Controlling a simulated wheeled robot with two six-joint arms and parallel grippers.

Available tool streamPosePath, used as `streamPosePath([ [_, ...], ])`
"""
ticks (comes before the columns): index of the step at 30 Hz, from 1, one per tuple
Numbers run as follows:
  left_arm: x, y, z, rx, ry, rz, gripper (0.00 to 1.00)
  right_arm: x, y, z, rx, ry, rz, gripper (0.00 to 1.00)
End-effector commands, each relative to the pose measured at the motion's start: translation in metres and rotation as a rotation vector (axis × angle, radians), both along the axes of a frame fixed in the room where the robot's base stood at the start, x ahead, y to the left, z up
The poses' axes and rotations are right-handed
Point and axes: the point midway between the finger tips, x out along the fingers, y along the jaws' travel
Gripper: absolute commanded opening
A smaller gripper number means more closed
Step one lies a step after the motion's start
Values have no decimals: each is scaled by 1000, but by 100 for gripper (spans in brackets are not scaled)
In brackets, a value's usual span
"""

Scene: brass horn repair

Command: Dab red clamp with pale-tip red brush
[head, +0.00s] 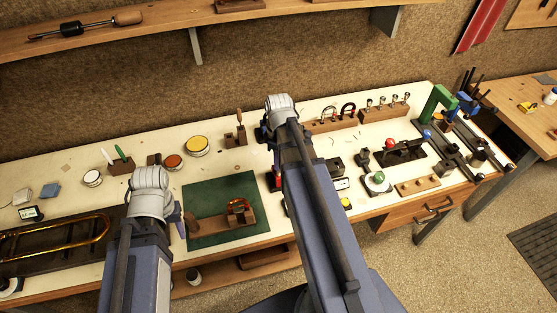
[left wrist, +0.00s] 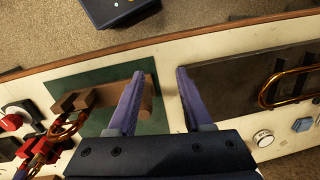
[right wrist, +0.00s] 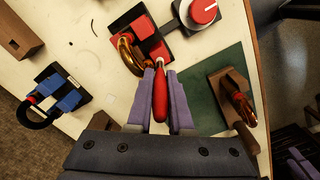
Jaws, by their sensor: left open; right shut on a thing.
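In the right wrist view the red clamp (right wrist: 144,28) stands on a dark base, with a brass bend held beside its red jaws. My right gripper (right wrist: 159,76) is shut on the red brush (right wrist: 160,92), whose far end points at the clamp. My left gripper (left wrist: 158,78) is open and empty above the bench, near the green mat (head: 195,237).
A wooden stand with a copper loop (head: 238,204) is on the mat. A brass slide (head: 60,235) lies at the bench's left end.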

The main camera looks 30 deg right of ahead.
Motion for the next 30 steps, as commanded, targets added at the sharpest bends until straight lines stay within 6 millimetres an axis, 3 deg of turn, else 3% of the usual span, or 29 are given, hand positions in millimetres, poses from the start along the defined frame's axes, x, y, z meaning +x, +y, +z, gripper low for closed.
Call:
streamPosePath([
  [5, 0, 0, 5, 0, 0, 0, 50, 0, 0, 5, -1, 1, 0, 0],
  [30, 0, 0, 69, -2, -1, 13, 50, 0, 0, 69, 0, 0, 0, 0],
])
